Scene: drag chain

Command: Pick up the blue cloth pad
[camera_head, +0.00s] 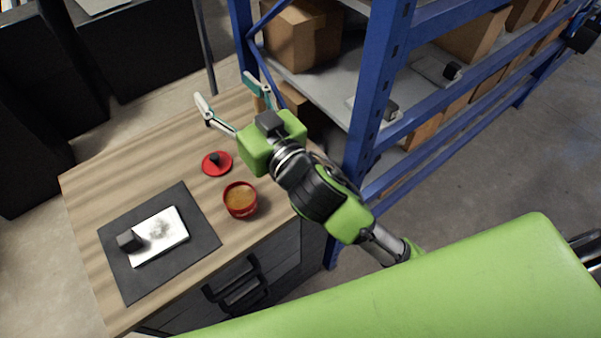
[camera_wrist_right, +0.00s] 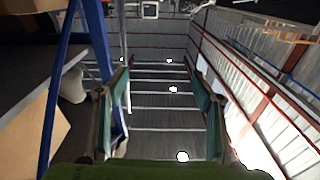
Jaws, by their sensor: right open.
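I see no clearly blue cloth pad in either view. A dark grey block (camera_head: 128,241) sits at the left end of a white plate with a grey smudge (camera_head: 170,228). The plate lies on a dark grey mat (camera_head: 198,252) on the wooden table. My right gripper (camera_head: 225,88) is open and empty above the far right part of the table, well away from the mat. Its two spread fingers also show in the right wrist view (camera_wrist_right: 160,85), with nothing between them. My left gripper is not in view.
A red bowl with orange-brown contents (camera_head: 240,200) and a red lid with a dark knob (camera_head: 217,164) stand on the wooden table (camera_head: 130,166). A blue-framed shelf (camera_head: 375,95) with cardboard boxes (camera_head: 303,36) rises close right of my gripper. The table's far left is clear.

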